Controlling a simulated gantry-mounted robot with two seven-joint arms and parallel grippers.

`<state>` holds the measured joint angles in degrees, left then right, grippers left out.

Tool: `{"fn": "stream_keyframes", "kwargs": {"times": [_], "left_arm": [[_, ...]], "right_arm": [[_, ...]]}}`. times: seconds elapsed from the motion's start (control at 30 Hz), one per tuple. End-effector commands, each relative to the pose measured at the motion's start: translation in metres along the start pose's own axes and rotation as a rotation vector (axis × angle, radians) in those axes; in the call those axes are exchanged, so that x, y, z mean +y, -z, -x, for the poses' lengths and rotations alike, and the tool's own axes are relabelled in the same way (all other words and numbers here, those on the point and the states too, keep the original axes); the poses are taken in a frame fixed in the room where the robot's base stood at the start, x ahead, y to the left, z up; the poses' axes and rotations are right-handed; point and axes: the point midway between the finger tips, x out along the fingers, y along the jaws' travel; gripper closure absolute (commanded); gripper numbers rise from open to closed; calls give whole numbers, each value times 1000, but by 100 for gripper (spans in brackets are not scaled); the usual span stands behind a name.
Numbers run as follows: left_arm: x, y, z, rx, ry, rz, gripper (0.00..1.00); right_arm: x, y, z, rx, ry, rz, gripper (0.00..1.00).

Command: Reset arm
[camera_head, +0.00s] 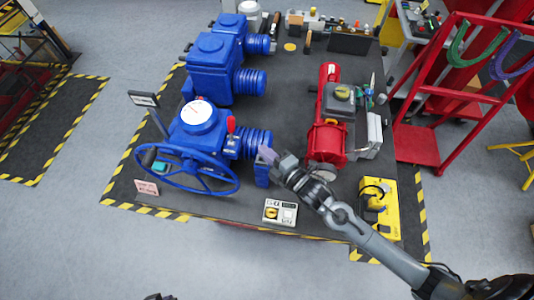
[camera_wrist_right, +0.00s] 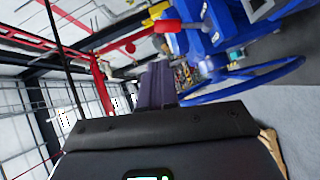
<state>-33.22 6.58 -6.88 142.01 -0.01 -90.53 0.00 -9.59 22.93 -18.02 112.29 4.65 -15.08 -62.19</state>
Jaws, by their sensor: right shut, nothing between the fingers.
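My right gripper (camera_head: 268,156) is shut and empty, above the table between the front blue valve actuator (camera_head: 200,125) and the red actuator (camera_head: 326,140). Its fingertips show near the blue ribbed cylinder in the head view; I cannot tell whether they touch it. In the right wrist view the closed dark fingers (camera_wrist_right: 157,86) point away, with nothing between them. The blue handwheel (camera_head: 170,172) is on the front actuator's near side; it also shows in the right wrist view (camera_wrist_right: 262,82). My left gripper cannot be made out; only a small dark piece shows at the bottom edge.
More blue actuators (camera_head: 212,68) stand behind. A red rack (camera_head: 440,110) with hanging hoses is at right. Floor at lower left is clear.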

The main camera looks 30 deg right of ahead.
Motion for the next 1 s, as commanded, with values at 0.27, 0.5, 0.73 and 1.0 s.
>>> {"fn": "stream_keyframes", "kwargs": {"times": [0.27, 0.5, 0.73, 1.0], "left_arm": [[-2, 0, 0, 0, 7, -8, 100], [-2, 0, 0, 0, 8, -10, 100], [-2, 2, 6, 1, 6, -7, 100], [0, 8, 24, 2, -2, 2, 100]], "right_arm": [[1, 0, 3, 0, 0, 0, 100], [1, 0, 3, 0, 0, -1, 100], [-7, 3, 15, -48, 85, -131, 100], [-36, 10, 89, -339, 401, -657, 100]]}}
